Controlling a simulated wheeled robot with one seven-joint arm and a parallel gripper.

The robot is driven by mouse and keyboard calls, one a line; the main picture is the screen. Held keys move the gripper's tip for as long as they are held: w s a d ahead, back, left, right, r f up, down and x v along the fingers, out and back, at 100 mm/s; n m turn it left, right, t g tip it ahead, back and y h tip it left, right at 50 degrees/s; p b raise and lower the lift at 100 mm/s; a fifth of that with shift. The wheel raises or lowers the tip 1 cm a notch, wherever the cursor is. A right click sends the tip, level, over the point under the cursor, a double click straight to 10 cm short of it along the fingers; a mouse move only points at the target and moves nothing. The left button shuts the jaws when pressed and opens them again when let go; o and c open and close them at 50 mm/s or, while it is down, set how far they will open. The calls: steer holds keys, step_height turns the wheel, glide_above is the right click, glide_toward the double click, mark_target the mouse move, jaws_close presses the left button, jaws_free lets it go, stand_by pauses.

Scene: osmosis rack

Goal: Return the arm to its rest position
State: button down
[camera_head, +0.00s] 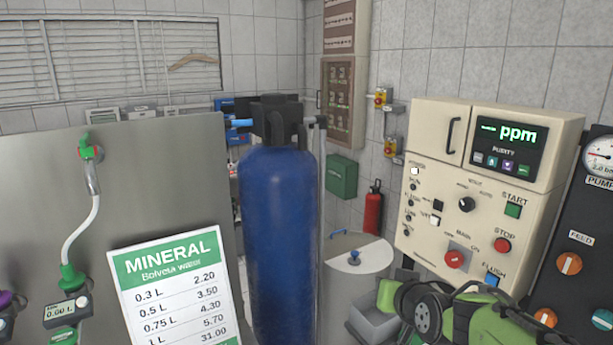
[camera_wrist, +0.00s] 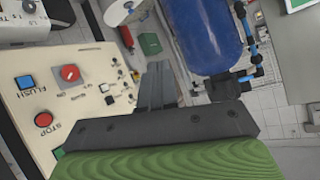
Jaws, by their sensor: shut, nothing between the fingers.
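My gripper (camera_wrist: 157,82) shows in the wrist view as dark grey fingers closed together, with nothing between them. It points into open space between the cream control panel (camera_wrist: 88,85) on the left and the blue tank (camera_wrist: 208,35) on the upper right. It touches neither as far as I can see. In the head view my green and black arm is at the lower right, in front of the lower part of the control panel (camera_head: 484,185). I cannot make out the fingertips there.
The blue tank (camera_head: 278,250) stands mid-picture, beside a metal panel with a MINERAL price sign (camera_head: 175,290). A white round-lidded vessel (camera_head: 357,254) and a red fire extinguisher (camera_head: 373,208) are behind. A dark pump panel (camera_head: 575,260) stands at the far right.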

steer(key=s+f+g, duration=0.2)
steer(key=s+g, duration=0.1)
steer(key=s, duration=1.2)
steer(key=s+f+n+g+h+b, duration=0.1)
steer(key=s+g, duration=0.2)
steer(key=s, duration=1.2)
steer(key=shift+a+f+h, duration=0.3)
steer(key=shift+a+f, duration=0.05)
steer(key=shift+f, duration=0.05)
